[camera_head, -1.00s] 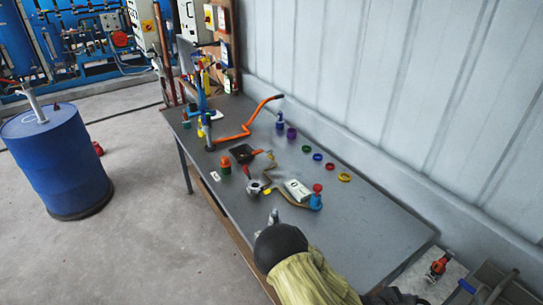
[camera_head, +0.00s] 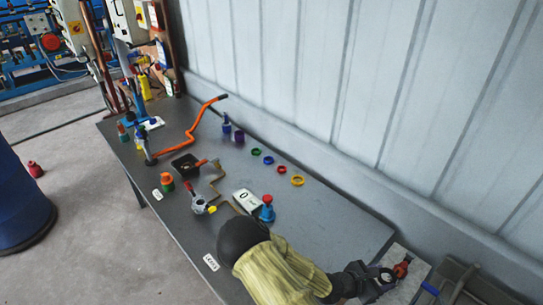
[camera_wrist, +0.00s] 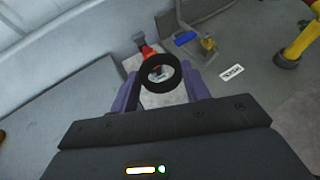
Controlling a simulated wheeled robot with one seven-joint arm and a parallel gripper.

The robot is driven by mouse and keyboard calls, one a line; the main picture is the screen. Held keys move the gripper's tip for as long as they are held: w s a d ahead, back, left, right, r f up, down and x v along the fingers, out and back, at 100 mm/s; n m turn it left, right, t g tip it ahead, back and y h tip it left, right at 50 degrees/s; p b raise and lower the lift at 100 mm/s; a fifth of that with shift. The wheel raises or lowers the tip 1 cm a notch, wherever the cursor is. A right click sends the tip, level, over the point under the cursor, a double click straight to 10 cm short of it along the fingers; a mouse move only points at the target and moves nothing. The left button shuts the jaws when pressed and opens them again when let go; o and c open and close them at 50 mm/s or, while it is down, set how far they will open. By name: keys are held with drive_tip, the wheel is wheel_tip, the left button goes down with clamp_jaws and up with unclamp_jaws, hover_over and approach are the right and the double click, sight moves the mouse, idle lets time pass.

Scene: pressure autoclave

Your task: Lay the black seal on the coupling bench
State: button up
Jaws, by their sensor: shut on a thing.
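The black seal (camera_wrist: 147,82) is a ring, held between the two fingers of my gripper (camera_wrist: 160,90) in the wrist view. In the head view my gripper (camera_head: 378,279) is at the lower right, by the right end of the grey bench (camera_head: 325,220), and the seal (camera_head: 388,275) shows small and dark at its tips. I take this bench to be the coupling bench. In the wrist view the seal appears above a pale surface with a red-and-dark fitting (camera_wrist: 146,50) just beyond it. The seal's height above that surface is unclear.
The bench holds green, blue, red and yellow rings (camera_head: 297,181), a blue fitting with a red top (camera_head: 267,208), a white box (camera_head: 247,201), a metal coupling (camera_head: 200,204) and an orange bent bar (camera_head: 190,133). Its right part is bare. The wall (camera_head: 300,70) runs behind.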

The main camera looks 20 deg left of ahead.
drive_tip(key=shift+w, duration=0.25)
drive_tip(key=shift+s, duration=0.45)
drive_tip(key=a+f+n+t+y+b, duration=0.25)
drive_tip(key=a+b, duration=0.25)
drive_tip(key=a, duration=0.5)
drive_tip(key=a+f+n+t+y+b, duration=0.1)
drive_tip(key=a+f+n+y+b, duration=0.2)
drive_tip(key=a, duration=0.6)
drive_tip(key=s+a+r+n+y+b, duration=0.1)
drive_tip(key=s+a+b, duration=0.3)
drive_tip(key=a, duration=0.4)
drive_tip(key=s+a+r+n+t+y+b, duration=0.1)
drive_tip(key=s+a+n+y+b, duration=0.2)
drive_tip(key=a, duration=0.6)
drive_tip(key=shift+s+r+b, duration=0.15)
drive_tip(key=shift+s+b, duration=0.25)
drive_tip(key=shift+b, duration=0.1)
drive_tip(key=shift+d+t, duration=0.1)
drive_tip(key=shift+t, duration=0.15)
drive_tip(key=shift+f+p, duration=0.4)
drive_tip(key=shift+f, duration=2.55)
